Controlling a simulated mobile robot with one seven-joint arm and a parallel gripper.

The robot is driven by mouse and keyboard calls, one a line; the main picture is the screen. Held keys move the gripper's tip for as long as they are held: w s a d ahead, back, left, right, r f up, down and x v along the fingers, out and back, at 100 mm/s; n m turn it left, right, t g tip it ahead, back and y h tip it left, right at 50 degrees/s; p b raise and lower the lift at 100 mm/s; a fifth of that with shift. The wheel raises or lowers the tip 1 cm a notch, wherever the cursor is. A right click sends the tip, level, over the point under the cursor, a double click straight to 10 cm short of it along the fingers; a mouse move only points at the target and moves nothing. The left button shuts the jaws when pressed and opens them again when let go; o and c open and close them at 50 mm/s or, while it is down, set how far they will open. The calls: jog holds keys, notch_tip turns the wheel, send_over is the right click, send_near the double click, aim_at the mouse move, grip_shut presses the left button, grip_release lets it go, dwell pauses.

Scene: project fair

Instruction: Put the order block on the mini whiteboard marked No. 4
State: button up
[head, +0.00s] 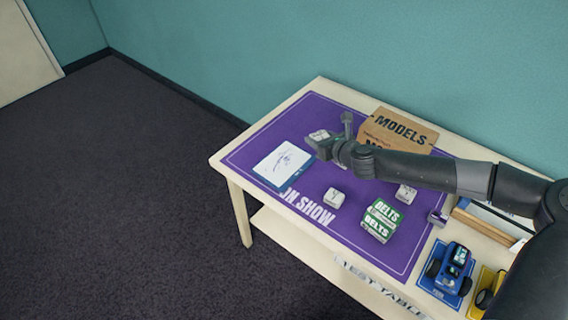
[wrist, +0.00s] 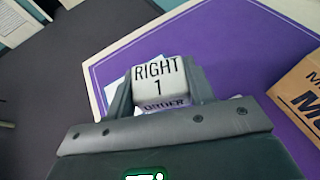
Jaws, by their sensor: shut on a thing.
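My gripper (head: 318,140) is over the far left part of the table, just beyond the mini whiteboard. It is shut on a white order block (wrist: 158,80), whose face reads "RIGHT 1" with "ORDER" on the near side. The block also shows in the head view (head: 318,134). The mini whiteboard (head: 283,160) lies on the purple mat, with a white face, a dark blue edge and a small scribble. Its number is not readable. In the wrist view, the block and fingers hide most of what lies below. I cannot tell the block's height above the mat.
Two more white blocks (head: 335,198) (head: 405,194) sit on the purple mat (head: 262,135). A cardboard "MODELS" box (head: 402,128) stands at the back. A blue model vehicle (head: 455,262) is at the right end.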

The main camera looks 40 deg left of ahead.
jog(key=shift+f, duration=0.95)
jog(key=shift+s+a+f, duration=0.15)
jog(key=shift+a+f, duration=0.1)
jog(key=shift+f, duration=0.05)
send_over(284, 163)
notch_tip(284, 163, down, 7)
jog(key=shift+r, duration=0.2)
jog(key=shift+f, duration=2.05)
jog(key=o, duration=1)
jog(key=shift+f, duration=0.15)
